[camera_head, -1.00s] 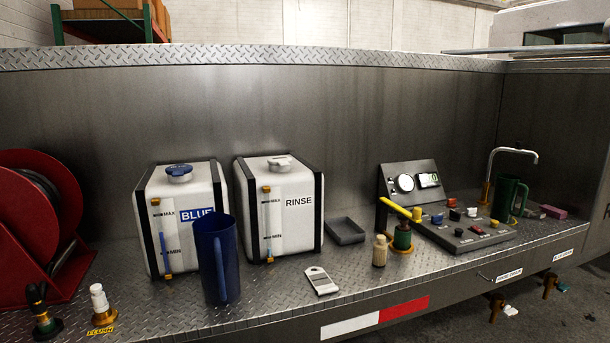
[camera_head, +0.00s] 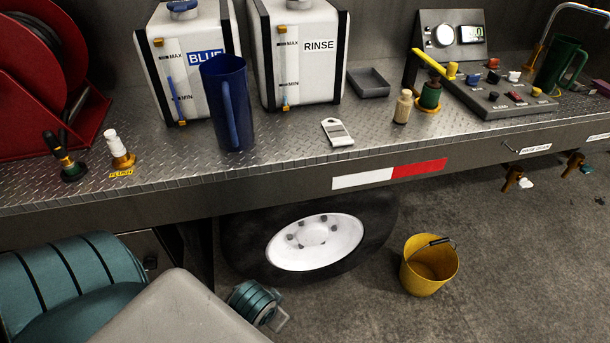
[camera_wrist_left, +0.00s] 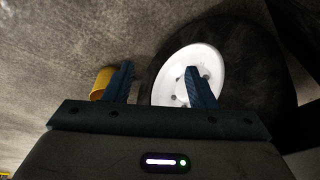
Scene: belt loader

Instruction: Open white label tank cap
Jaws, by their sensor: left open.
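The white tank labelled RINSE (camera_head: 318,74) stands upright on the deck. Its white cap (camera_head: 299,4) is cut by the top edge of the head view, so its seating cannot be told. The tank labelled BLUE (camera_head: 150,60) stands to its left, with a blue cap (camera_head: 183,6). My left gripper (camera_wrist_left: 164,85) is open and empty in the left wrist view, facing the wheel and floor, away from the tanks. My teal left arm shows low at the left in the head view, below the deck. My right gripper is not in view.
A blue jug (camera_head: 232,110) stands in front of the tanks. Below are a wheel (camera_head: 313,242) and a yellow bucket (camera_head: 430,272).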

